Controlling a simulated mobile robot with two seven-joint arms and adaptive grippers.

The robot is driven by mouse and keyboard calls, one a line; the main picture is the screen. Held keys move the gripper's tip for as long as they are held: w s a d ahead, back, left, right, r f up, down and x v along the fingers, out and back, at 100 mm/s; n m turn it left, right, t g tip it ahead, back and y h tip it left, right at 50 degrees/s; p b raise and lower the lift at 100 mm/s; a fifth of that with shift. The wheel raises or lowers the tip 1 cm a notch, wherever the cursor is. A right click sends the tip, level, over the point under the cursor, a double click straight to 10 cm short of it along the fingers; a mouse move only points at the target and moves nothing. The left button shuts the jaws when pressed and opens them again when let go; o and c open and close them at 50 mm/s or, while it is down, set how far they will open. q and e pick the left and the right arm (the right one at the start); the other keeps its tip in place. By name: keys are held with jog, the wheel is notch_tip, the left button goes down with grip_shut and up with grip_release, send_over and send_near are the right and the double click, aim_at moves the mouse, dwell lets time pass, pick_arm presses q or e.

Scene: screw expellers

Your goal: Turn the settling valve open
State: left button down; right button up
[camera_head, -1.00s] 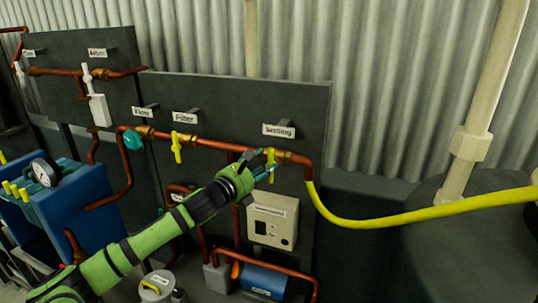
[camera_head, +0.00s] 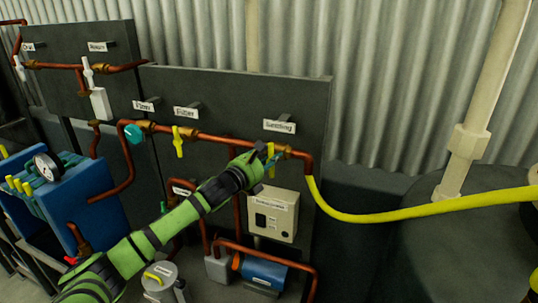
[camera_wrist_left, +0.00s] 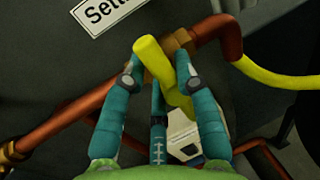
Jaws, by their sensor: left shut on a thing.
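The yellow settling valve handle (camera_wrist_left: 163,72) sits on a brass fitting (camera_wrist_left: 180,42) in the copper pipe, below the "Settling" sign (camera_head: 279,126). In the left wrist view the handle lies roughly across the pipe line. My left gripper (camera_head: 267,160) is at the valve, with its teal fingers (camera_wrist_left: 160,82) on both sides of the handle, shut on it. In the head view the fingers and wrist hide part of the handle. My right gripper is not in view.
Left of it on the same pipe are a yellow filter valve (camera_head: 178,141) and a teal flow valve (camera_head: 134,133). A beige control box (camera_head: 273,214) is below the gripper. A yellow hose (camera_head: 400,216) runs right from the pipe. A blue filter press (camera_head: 70,205) stands left.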

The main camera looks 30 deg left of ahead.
pick_arm(q)
jog(key=shift+r, duration=0.25)
jog(key=shift+n+b, duration=0.5)
jog(key=shift+b, duration=0.15)
jog(key=shift+s+a+f+n+t+y+b, duration=0.1)
jog(key=shift+a+f+n+t+y+b, duration=0.5)
jog(key=shift+n+b, duration=1.95)
jog(key=shift+d+r+n+t+y+b, duration=0.2)
jog(key=shift+n+y+b, duration=0.85)
jog(key=shift+n, duration=3)
jog(key=shift+s+a+f+n+t+y+b, duration=0.15)
jog(key=shift+f+n+t+y+b, duration=0.35)
jog(key=shift+n+y+b, duration=1.8)
jog(key=shift+w+n+h+p, duration=0.1)
jog(key=shift+n+h+p, duration=0.5)
jog(key=shift+n+h, duration=0.6)
jog(key=c, duration=1)
grip_release()
jog(key=shift+a, duration=0.1)
jog(key=shift+f, duration=0.15)
